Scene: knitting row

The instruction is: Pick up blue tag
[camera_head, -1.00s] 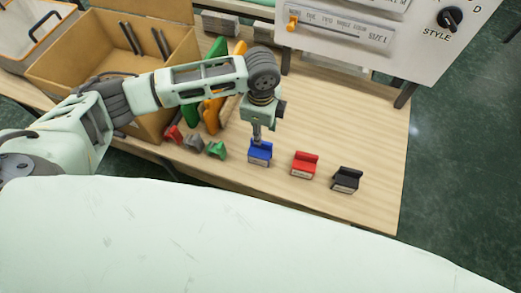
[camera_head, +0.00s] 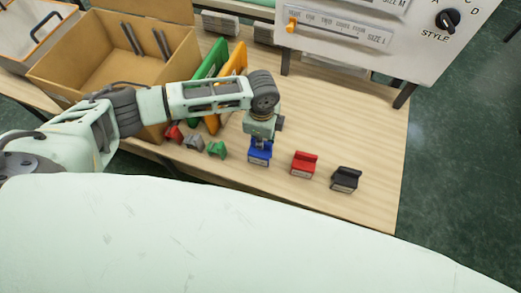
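The blue tag (camera_head: 260,155) stands on the wooden table near its front edge, left of the red tag (camera_head: 304,164). My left gripper (camera_head: 261,144) comes in from the left and points down right at the blue tag, with its fingertips overlapping the tag's upper part. The fingers are too small and partly hidden by the wrist, so I cannot tell whether they are closed on it. My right gripper is not in view.
A black tag (camera_head: 345,179) stands right of the red one. Small red, grey and green pieces (camera_head: 216,149) sit to the left. A brown open box (camera_head: 80,62), upright green and orange panels (camera_head: 233,60) and a white control panel (camera_head: 385,38) stand behind. The table's right side is clear.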

